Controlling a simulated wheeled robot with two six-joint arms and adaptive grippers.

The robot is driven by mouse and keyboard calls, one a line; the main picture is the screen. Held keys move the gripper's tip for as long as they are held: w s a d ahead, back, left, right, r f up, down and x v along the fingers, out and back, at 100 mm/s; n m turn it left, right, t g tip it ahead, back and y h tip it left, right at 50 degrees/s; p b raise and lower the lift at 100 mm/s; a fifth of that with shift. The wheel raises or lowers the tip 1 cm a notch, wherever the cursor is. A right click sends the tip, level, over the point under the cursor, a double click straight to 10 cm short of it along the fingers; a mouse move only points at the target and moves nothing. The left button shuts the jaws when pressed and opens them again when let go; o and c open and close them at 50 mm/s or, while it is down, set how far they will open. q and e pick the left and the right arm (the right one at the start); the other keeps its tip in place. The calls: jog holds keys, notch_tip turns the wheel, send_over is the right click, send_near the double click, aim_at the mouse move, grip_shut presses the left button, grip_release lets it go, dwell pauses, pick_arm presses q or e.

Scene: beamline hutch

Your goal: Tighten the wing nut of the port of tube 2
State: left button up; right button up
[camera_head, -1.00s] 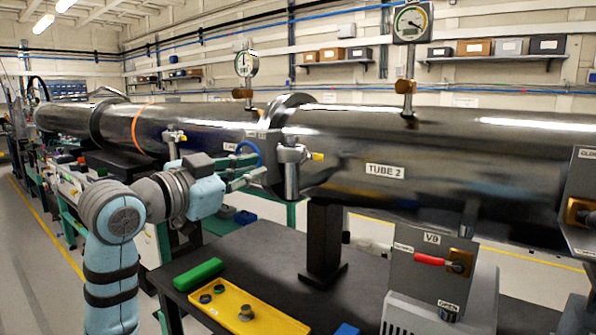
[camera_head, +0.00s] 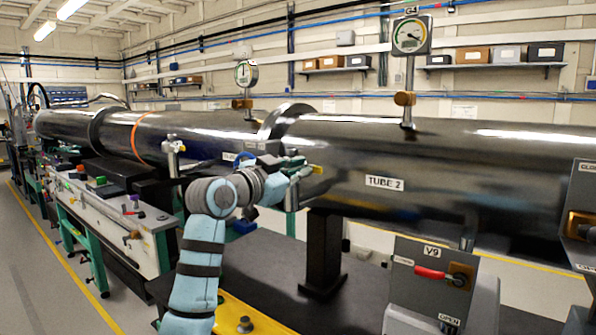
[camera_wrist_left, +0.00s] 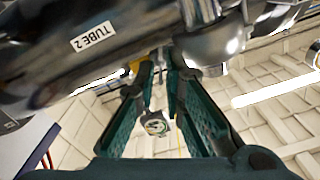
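Tube 2 (camera_head: 440,165) is the large dark metal tube on the right, with a "TUBE 2" label; it also shows at the upper left of the left wrist view (camera_wrist_left: 60,65). Its port (camera_head: 291,195) is a short silver fitting near the flange, partly hidden behind my gripper. A yellow wing nut (camera_head: 318,170) sticks out on the port's right side; yellow also shows by the fingertips in the left wrist view (camera_wrist_left: 135,67). My left gripper (camera_head: 302,172) is at the port. Its teal fingers (camera_wrist_left: 162,72) are apart, with no held object visible. My right gripper is out of view.
A V9 valve panel (camera_head: 432,280) with a red handle stands at the front right. A black support post (camera_head: 322,255) stands under the tube. A yellow tray (camera_head: 255,322) lies partly behind my left arm. Another port (camera_head: 173,155) is on the tube at left.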

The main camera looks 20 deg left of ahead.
pick_arm(q)
jog(key=shift+m, duration=0.3)
grip_shut()
jog(key=m+p, duration=0.1)
jog(key=m, duration=0.5)
jog(key=m+p, duration=0.2)
jog(key=m, duration=0.5)
jog(key=f+m+p, duration=0.1)
jog(key=m+p, duration=0.1)
jog(key=m, duration=0.4)
jog(key=shift+d+m, duration=0.1)
jog(key=shift+m, duration=0.2)
jog(key=shift+o, duration=0.9)
grip_release()
jog(key=shift+s, duration=0.1)
